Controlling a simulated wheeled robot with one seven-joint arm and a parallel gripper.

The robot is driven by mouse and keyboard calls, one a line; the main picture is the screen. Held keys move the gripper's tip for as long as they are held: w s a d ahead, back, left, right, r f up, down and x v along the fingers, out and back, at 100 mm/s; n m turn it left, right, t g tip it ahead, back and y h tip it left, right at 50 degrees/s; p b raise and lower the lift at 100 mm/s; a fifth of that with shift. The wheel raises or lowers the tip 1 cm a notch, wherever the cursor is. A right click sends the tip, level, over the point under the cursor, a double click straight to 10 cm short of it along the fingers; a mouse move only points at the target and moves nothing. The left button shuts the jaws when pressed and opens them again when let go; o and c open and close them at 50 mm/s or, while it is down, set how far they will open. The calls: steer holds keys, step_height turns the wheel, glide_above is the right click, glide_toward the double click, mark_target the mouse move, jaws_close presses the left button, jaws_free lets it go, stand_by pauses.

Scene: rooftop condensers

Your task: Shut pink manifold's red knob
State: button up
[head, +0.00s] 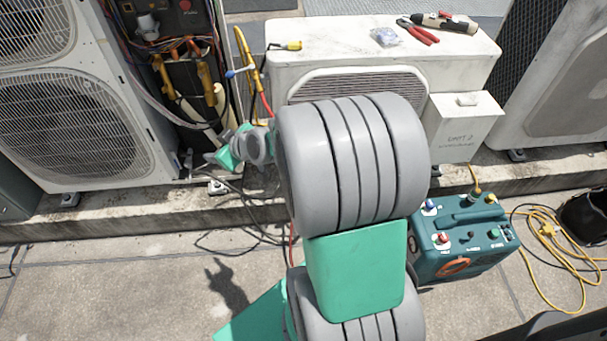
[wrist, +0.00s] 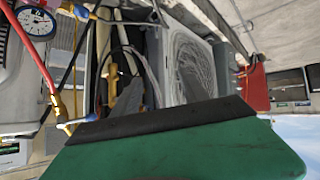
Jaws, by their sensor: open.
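My gripper (head: 214,158) is open at the end of my arm, in front of the open wiring bay of the left condenser in the head view. In the wrist view a green jaw with a dark pad (wrist: 170,120) fills the bottom; nothing shows held in it. I cannot make out the red knob; my arm hides part of the head view.
The left condenser (head: 75,130) and white middle unit (head: 300,65) flank the bay, with yellow and red hoses hanging between. Red pliers (head: 420,34) lie on the middle unit. A teal machine (head: 465,240) and yellow cable (head: 548,240) are on the floor at right. The left paving is mostly clear.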

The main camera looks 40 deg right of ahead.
steer(key=w+d+f+m+t+h+b, duration=0.1)
steer(key=d+f+m+t+h+b, duration=0.2)
steer(key=d+f+b, duration=0.9)
steer(key=s+d+f+m+t+h+b, duration=0.1)
steer(key=s+d+f+m+h+b, duration=0.1)
steer(key=s+d+f+h, duration=0.4)
steer(key=s+d+f+m+h+b, duration=0.1)
steer(key=s+d+f+m+h, duration=0.2)
steer(key=d, duration=0.4)
steer(key=shift+n, duration=0.5)
steer(key=x, duration=0.2)
steer(key=f+p+x, duration=0.1)
steer(key=x, duration=0.5)
steer(key=shift+w+a+f+p, duration=0.2)
steer(key=shift+w+a+p, duration=0.05)
steer(key=shift+p, duration=0.05)
steer(key=shift+c, duration=0.2)
jaws_close()
